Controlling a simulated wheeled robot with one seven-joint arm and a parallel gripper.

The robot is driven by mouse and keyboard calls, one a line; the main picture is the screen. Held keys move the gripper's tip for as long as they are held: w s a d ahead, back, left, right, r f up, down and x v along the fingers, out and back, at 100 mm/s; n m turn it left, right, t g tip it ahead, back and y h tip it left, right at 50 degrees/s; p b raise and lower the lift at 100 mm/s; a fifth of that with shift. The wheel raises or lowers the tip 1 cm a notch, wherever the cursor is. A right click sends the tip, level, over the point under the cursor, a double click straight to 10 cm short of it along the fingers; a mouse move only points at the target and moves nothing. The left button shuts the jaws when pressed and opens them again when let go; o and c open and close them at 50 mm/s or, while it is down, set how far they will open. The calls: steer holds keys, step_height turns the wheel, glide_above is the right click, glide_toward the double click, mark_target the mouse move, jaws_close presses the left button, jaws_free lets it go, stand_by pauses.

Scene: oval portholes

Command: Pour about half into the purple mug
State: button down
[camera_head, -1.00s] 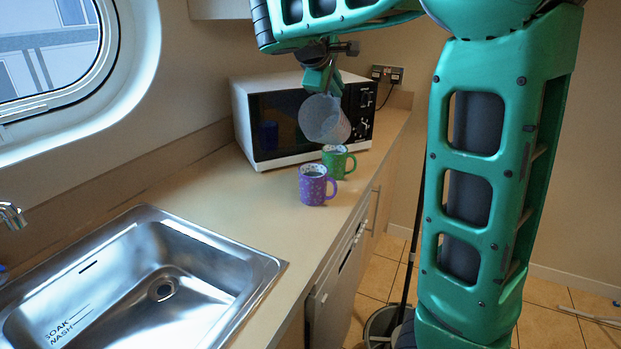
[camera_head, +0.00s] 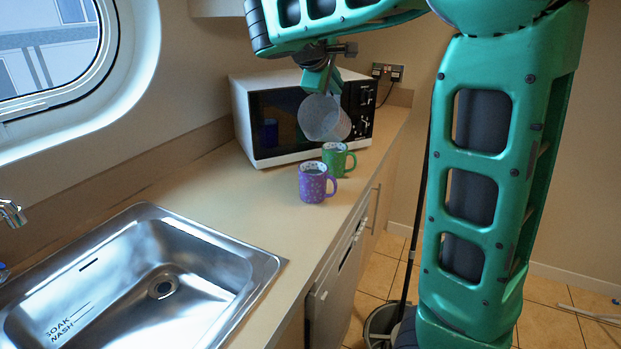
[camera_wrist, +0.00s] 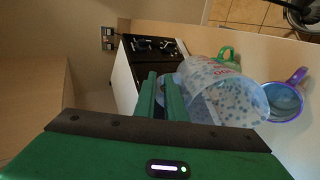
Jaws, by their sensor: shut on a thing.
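My gripper (camera_head: 318,78) is shut on a translucent measuring jug (camera_head: 324,118), held tilted above the counter in front of the microwave. In the wrist view the jug (camera_wrist: 222,92) extends from my fingers (camera_wrist: 162,97), its mouth toward the purple mug (camera_wrist: 283,101). In the head view the purple mug (camera_head: 312,184) stands upright on the counter, below and in front of the jug. The mug seems to hold some liquid in the wrist view. A green mug (camera_head: 338,158) stands just behind it, partly hidden by the jug in the wrist view. The level in the jug is unclear.
The white microwave (camera_head: 262,158) stands behind the mugs. A steel sink (camera_head: 215,245) is set in the counter at the left front. The counter (camera_head: 225,200) between sink and mugs is clear. A bin (camera_head: 380,322) stands on the tiled floor.

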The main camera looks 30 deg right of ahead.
steer(key=shift+s+a+h+p, duration=0.2)
steer(key=shift+a+h+p, duration=0.2)
steer(key=shift+p, duration=0.05)
stand_by(1.0)
steer(key=shift+s+a+r+t+h+p, duration=0.65)
steer(key=shift+a+h+p, duration=0.1)
steer(key=shift+a+p, duration=0.1)
steer(key=shift+s+a+r+t+h+p, duration=0.5)
steer(key=shift+a+r+t+h+p, duration=0.15)
steer(key=shift+a+h+p, duration=0.15)
stand_by(4.9)
